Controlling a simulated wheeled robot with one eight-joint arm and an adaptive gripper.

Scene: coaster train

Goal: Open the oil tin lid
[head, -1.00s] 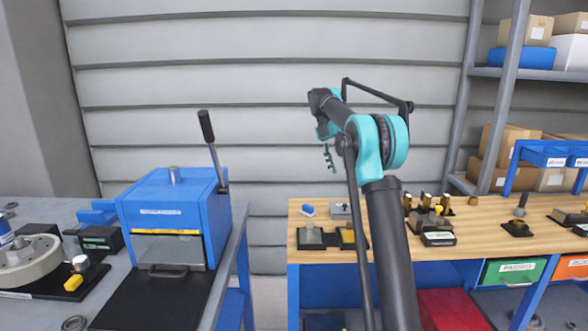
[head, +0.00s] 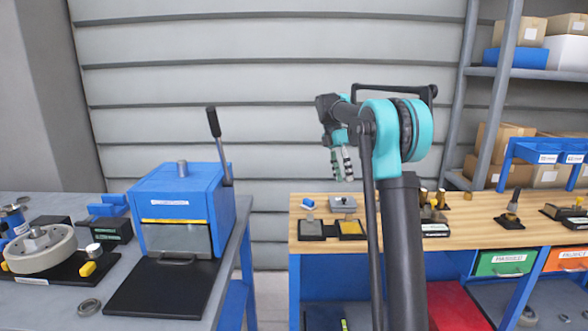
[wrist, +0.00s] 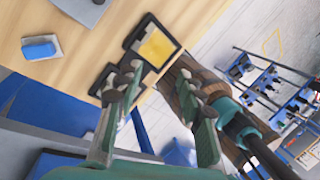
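My gripper (head: 342,164) hangs pointing down above the back of the wooden bench. In the wrist view its two fingers (wrist: 160,118) are apart with nothing between them. Below it on the bench are a yellow pad in a black frame (head: 350,228), also in the wrist view (wrist: 157,47), and a dark tray with a grey top (head: 311,228). Behind them sits a flat grey box with a small knob (head: 343,203), partly cut off in the wrist view (wrist: 82,8). No readable label says oil tin, so I cannot tell which thing it is.
A small blue block (head: 308,204) lies left of the grey box. Several dark holders (head: 433,220) stand right of my arm. A blue press (head: 184,208) with an upright lever stands on the left grey bench. A gap separates the benches.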

